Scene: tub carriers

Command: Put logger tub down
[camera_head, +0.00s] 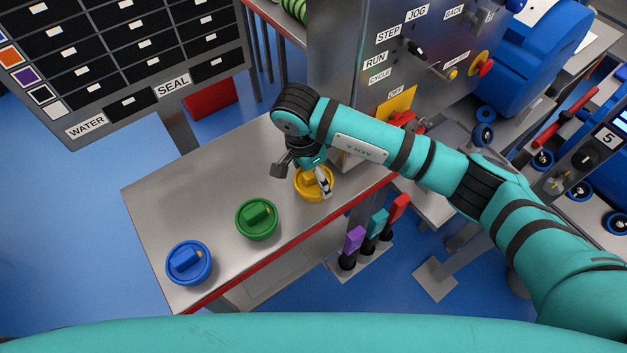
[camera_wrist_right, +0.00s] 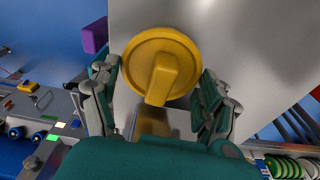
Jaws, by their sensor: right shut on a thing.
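A yellow round tub (camera_head: 304,191) with a raised block-shaped handle is at the right end of the steel table (camera_head: 205,185). My right gripper (camera_head: 314,181) reaches it from above and is shut on it. In the right wrist view the yellow tub (camera_wrist_right: 178,52) sits between the two fingers of the right gripper (camera_wrist_right: 160,74), over the grey table top. I cannot tell whether its base touches the table. A green tub (camera_head: 257,219) and a blue tub (camera_head: 189,262) stand apart to its left on the same table. No label shows which is the logger tub. My left gripper is out of view.
A control panel (camera_head: 400,60) with switches stands behind the table's right end. A rack of labelled drawers (camera_head: 120,50) is at the back left. Purple, teal and red handles (camera_head: 376,222) stand in front of the table's red edge.

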